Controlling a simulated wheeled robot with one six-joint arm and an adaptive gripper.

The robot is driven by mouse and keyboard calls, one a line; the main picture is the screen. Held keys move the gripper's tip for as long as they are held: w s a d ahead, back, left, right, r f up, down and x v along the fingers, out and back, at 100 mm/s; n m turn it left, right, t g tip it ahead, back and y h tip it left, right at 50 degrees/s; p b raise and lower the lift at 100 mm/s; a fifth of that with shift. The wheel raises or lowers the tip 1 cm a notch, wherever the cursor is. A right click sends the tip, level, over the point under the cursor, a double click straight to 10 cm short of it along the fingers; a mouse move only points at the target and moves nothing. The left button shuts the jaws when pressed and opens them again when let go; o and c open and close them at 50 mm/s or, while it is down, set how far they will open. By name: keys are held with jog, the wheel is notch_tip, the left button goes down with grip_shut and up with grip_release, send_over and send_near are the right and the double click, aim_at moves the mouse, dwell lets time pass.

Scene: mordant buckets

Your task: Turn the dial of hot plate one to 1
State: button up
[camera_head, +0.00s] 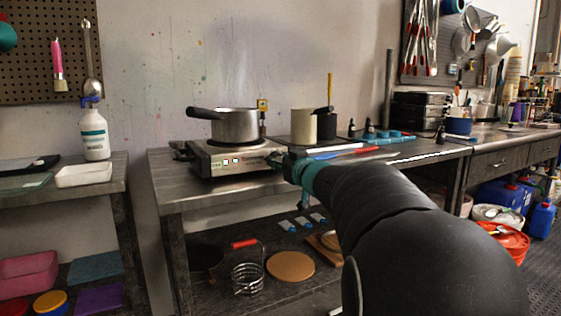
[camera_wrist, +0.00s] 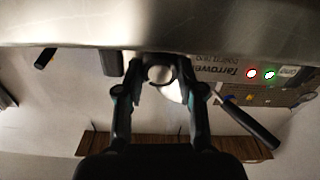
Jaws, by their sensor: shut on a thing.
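Hot plate one (camera_head: 228,160) is a metal box on the bench with a red and a green light on its front. It also shows upside down in the wrist view (camera_wrist: 240,72), with its printed label. My gripper (camera_wrist: 161,80) has its two fingers on either side of the round dial (camera_wrist: 160,73) and is shut on it. In the head view my gripper (camera_head: 287,165) is at the right end of the hot plate's front, and my arm covers the dial. The dial's marks and setting cannot be read.
A saucepan (camera_head: 235,126) stands on the hot plate, its black handle pointing left. A cream canister (camera_head: 303,127) and a dark one stand behind to the right. A red-handled tool (camera_head: 355,152) lies on the bench (camera_head: 205,193). The bench's front left is clear.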

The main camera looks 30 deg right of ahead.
jog(key=n, duration=0.5)
jog(key=n+b, duration=0.2)
jog(key=n, duration=0.3)
jog(key=shift+a+f, duration=0.1)
jog(key=shift+f, duration=0.05)
jog(key=n+b, duration=0.2)
jog(key=n, duration=0.3)
jog(key=shift+n, duration=0.4)
jog(key=n+b, duration=0.2)
jog(key=n, duration=0.2)
jog(key=shift+n, duration=0.3)
jog(key=o, duration=1.1)
jog(key=shift+o, duration=0.2)
